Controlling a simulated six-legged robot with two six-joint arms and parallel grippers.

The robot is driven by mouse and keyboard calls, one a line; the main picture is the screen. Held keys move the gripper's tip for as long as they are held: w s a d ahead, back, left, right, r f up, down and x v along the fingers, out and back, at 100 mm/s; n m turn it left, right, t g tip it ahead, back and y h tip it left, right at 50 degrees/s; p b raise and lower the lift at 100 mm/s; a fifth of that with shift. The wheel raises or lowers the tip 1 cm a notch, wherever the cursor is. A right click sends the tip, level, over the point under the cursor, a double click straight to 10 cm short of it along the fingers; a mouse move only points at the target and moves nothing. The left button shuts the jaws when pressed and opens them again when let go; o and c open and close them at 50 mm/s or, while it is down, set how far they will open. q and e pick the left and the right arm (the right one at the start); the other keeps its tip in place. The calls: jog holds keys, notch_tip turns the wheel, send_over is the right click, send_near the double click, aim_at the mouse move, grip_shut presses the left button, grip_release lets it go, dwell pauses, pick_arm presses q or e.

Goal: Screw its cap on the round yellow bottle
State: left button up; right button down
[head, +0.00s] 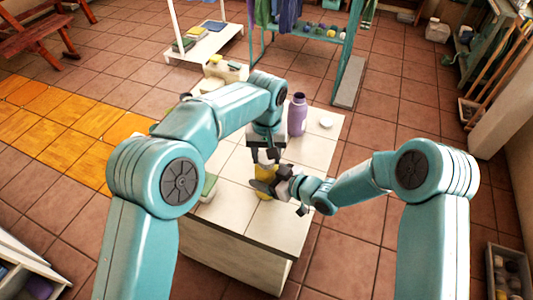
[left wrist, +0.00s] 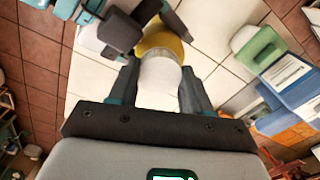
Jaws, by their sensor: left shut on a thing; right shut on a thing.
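The round yellow bottle (head: 267,175) stands on the white tiled counter (head: 291,222), partly hidden by my grippers. It also shows in the left wrist view (left wrist: 164,40). My right gripper (head: 268,187) is shut on the yellow bottle from the right; its dark jaws show at the upper left of the left wrist view (left wrist: 137,28). My left gripper (head: 265,158) points down above the bottle. Its fingers (left wrist: 158,90) are shut on the white cap (left wrist: 160,76), in line with the bottle's top. I cannot tell whether the cap is seated on the neck.
A purple bottle (head: 297,115) and a small white round thing (head: 326,123) stand behind on the counter. A green-topped block (head: 209,187) lies at the left counter edge. Blue items (left wrist: 292,78) lie right in the left wrist view. The counter's front right is clear.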

pick_arm(q)
jog(key=m, duration=0.5)
jog(key=shift+m, duration=0.3)
pick_arm(e)
jog(key=shift+s+f, duration=0.15)
jog(key=shift+f, duration=0.15)
pick_arm(q)
jog(key=m, duration=0.7)
jog(key=shift+f, duration=0.1)
jog(key=o, duration=1.2)
jog(key=shift+s, duration=0.1)
jog(key=shift+r, duration=2.3)
